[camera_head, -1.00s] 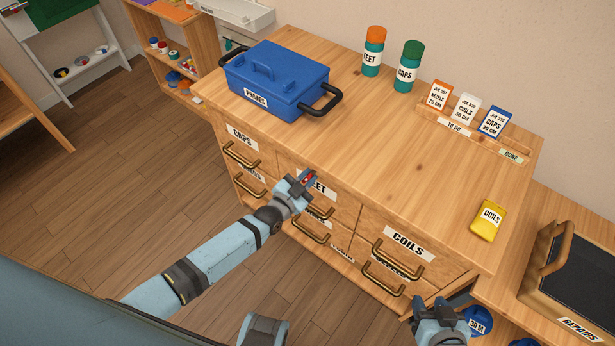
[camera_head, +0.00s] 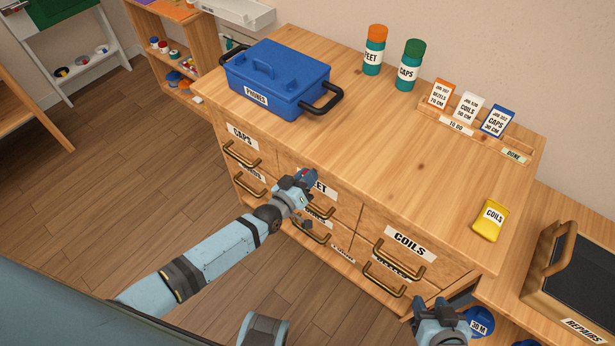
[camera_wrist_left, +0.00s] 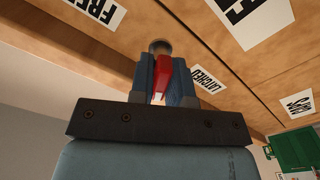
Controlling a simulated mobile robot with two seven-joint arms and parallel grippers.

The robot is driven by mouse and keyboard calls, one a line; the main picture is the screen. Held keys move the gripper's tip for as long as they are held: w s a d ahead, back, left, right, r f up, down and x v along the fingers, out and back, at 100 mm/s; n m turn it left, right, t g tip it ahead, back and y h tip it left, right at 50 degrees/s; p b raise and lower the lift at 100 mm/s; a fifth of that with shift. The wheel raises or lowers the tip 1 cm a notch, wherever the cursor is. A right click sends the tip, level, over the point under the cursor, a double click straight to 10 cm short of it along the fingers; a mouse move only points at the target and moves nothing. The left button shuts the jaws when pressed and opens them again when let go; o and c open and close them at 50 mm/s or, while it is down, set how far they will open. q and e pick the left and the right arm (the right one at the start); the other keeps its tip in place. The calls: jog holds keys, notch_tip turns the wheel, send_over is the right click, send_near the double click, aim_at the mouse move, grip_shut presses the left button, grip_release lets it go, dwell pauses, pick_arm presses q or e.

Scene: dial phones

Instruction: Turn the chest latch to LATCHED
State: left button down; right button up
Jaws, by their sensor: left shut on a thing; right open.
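The chest latch shows as a red lever (camera_wrist_left: 161,78) with a round grey pivot (camera_wrist_left: 160,46) on the wooden drawer front in the left wrist view. My left gripper (camera_wrist_left: 165,82) is shut on the red lever. In the head view my left gripper (camera_head: 305,177) is at the chest front's upper edge and mostly hides the latch. My right gripper (camera_head: 438,304) is open and empty near the chest's lower right corner.
A blue PHONES box (camera_head: 275,80) stands on the chest top (camera_head: 370,155). A FEET bottle (camera_head: 374,50), a CAPS bottle (camera_head: 409,66), a card rack (camera_head: 480,131) and a yellow COILS packet (camera_head: 490,221) are also there. Brass drawer handles (camera_head: 310,232) stick out near my left gripper.

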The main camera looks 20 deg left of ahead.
pick_arm(q)
jog(key=shift+n, duration=1.2)
jog(key=shift+n+b, duration=0.3)
jog(key=c, duration=1.4)
grip_release()
jog(key=shift+c, duration=0.2)
jog(key=shift+s+a, duration=0.1)
jog(key=v, duration=1.3)
jog(key=shift+s, duration=0.3)
